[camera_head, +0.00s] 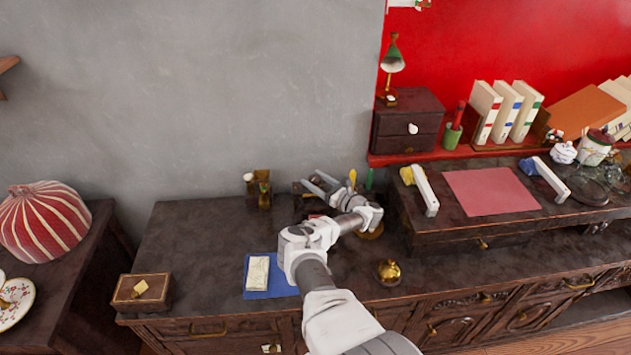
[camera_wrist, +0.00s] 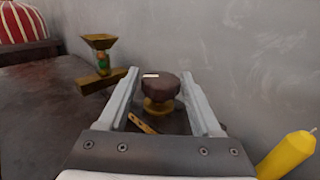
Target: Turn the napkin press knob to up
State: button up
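The napkin press knob (camera_wrist: 160,86) is a dark brown, scalloped round knob on a short gold neck, seen in the wrist view. A pale mark lies on its top, toward the left edge. My gripper (camera_wrist: 160,74) is open, with one grey finger on each side of the knob. A gap shows between each finger and the knob, and I cannot tell whether either touches it. In the head view my gripper (camera_head: 318,182) is at the back of the dark cabinet, near the grey wall. The knob cannot be made out there behind my gripper.
A gold stand with a flared top (camera_wrist: 101,43) is beyond my left finger. A yellow candle-like thing (camera_wrist: 288,157) is close at the right. A blue mat (camera_head: 284,282), a brass bell (camera_head: 388,272) and a wooden box (camera_head: 141,290) are on the cabinet. A raised shelf section is at the right.

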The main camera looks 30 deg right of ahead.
aim_at(320, 183)
jog(key=shift+o, duration=0.8)
jog(key=v, duration=0.7)
jog(key=shift+s+d, duration=0.1)
jog(key=shift+s, duration=0.15)
